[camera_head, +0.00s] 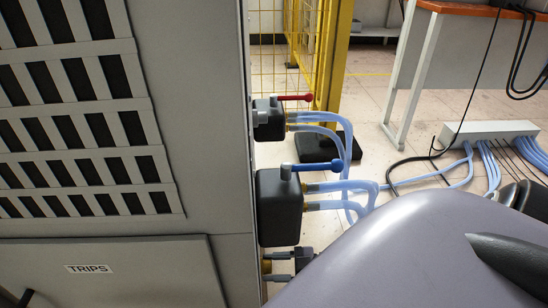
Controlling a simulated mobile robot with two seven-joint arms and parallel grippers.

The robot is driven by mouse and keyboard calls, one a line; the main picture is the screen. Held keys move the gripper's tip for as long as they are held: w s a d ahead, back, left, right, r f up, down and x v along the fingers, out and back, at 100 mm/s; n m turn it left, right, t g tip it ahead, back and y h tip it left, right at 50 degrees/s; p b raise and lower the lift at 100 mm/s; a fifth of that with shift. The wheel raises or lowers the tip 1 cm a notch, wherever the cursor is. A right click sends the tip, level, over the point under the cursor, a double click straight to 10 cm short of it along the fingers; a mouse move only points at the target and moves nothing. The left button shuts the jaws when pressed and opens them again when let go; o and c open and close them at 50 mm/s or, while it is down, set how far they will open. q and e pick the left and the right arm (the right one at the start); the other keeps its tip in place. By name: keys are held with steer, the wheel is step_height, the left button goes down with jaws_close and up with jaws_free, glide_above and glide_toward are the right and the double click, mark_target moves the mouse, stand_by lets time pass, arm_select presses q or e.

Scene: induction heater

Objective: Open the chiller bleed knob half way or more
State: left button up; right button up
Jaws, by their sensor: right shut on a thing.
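The chiller bleed knob (266,268) appears as a small brass-coloured piece low on the right side of the grey cabinet, below the blue-handled valve. My right gripper (272,266) reaches it from the right, with one grey finger above and one below. It is shut on the knob. My large grey-purple arm link (410,255) fills the lower right and hides part of the gripper's body. How far the knob is turned cannot be told. My left gripper is not in view.
The grey cabinet (120,220) with slotted vents and a TRIPS label fills the left. Above the knob are black blocks with a blue handle (315,167) and a red handle (295,97), with pale blue hoses (340,186). A yellow fence (335,55) and bench (480,10) stand behind.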

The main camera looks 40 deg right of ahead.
steer(key=shift+w+d+r+m, duration=0.2)
steer(key=shift+w+d+m, duration=0.1)
steer(key=shift+m, duration=0.3)
steer(key=shift+d, duration=0.1)
steer(key=o, duration=1)
steer(key=shift+c, duration=0.2)
steer(key=shift+f, duration=0.1)
steer(key=shift+s+a, duration=0.1)
steer(key=shift+a, duration=0.1)
arm_select(q)
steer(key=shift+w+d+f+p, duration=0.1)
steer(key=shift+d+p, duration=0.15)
steer(key=shift+p, duration=0.2)
arm_select(e)
steer(key=v, duration=0.7)
steer(key=shift+d, duration=0.1)
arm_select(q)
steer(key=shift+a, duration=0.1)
arm_select(e)
steer(key=shift+s, duration=0.1)
